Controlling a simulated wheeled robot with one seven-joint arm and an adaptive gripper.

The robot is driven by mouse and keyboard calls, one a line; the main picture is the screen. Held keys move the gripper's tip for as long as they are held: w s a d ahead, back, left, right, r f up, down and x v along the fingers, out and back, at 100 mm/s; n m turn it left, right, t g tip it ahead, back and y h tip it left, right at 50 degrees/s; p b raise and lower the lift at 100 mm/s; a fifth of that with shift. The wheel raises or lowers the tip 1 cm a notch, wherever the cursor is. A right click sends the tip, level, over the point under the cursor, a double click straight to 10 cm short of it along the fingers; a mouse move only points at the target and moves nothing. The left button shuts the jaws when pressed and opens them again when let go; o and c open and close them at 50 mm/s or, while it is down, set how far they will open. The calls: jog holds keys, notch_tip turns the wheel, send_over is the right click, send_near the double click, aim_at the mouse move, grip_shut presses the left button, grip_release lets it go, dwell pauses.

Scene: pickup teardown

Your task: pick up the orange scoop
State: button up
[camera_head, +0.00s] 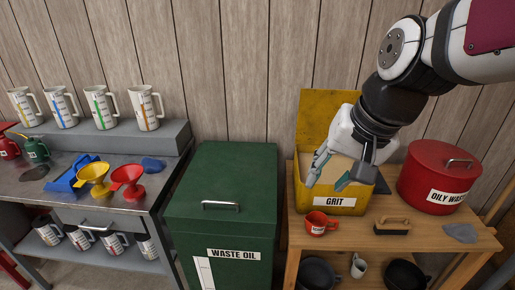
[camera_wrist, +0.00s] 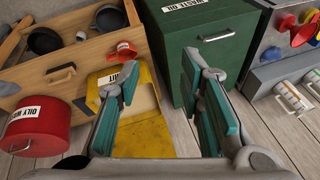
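The orange scoop (camera_head: 316,224) rests on the wooden bench, in front of the yellow grit bin (camera_head: 328,200). In the wrist view the scoop (camera_wrist: 124,49) lies beyond the grit bin (camera_wrist: 146,83), ahead of my left finger. My gripper (camera_head: 331,177) is above the bin's open front, higher than the scoop and apart from it. In the wrist view my gripper (camera_wrist: 165,85) has its two teal-padded fingers spread wide, with nothing held between them.
A green waste oil box (camera_head: 221,215) stands left of the bench. A brush (camera_head: 392,226), a grey rag (camera_head: 461,232) and a red oily waste can (camera_head: 440,176) lie right of the scoop. Dark pans sit on the lower shelf. A workbench with funnels and jugs is far left.

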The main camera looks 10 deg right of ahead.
jog(key=w+d+f+m+b, duration=0.1)
jog(key=w+d+f+m, duration=0.35)
jog(key=w+f, duration=0.35)
jog(key=m+g+h+b, duration=0.2)
jog(key=m, duration=0.9)
send_near(335, 220)
jog(key=shift+x, duration=5.4)
grip_shut()
